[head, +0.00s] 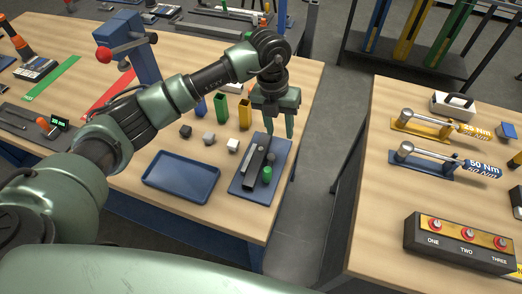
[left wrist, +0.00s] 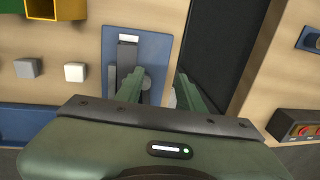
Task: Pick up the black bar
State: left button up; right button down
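The black bar (head: 254,170) lies on a blue mat (head: 240,189) near the right edge of the left table. In the left wrist view the bar (left wrist: 127,58) shows as a dark upright strip on the mat (left wrist: 160,45), left of my fingers. My left gripper (head: 279,130) is open, with its fingers pointing down over the far right of the mat. In the left wrist view its fingers (left wrist: 160,85) are apart, and no object is visibly gripped. The left finger hides part of the mat and of a grey cylinder. My right gripper is not in view.
Coloured bins (head: 221,106) stand farther back. A gap separates the two tables.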

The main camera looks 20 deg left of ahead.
aim_at(264, 139)
pick_arm(q)
jog(key=shift+n+y, duration=0.3)
jog(key=shift+y, duration=0.6)
jog(key=a, duration=0.2)
jog(key=w+a, duration=0.1)
jog(key=a, duration=0.1)
jog(key=shift+r, duration=0.2)
jog(key=f+p, duration=0.1)
jog(key=f, duration=0.1)
jog(key=f+p, duration=0.1)
jog(key=f, duration=0.1)
jog(key=f+p, duration=0.1)
jog(key=f, duration=0.1)
jog(key=shift+s+a+f+p, duration=0.15)
jog(key=shift+s+p, duration=0.1)
jog(key=shift+p, duration=0.15)
jog(key=shift+f, duration=0.4)
grip_shut()
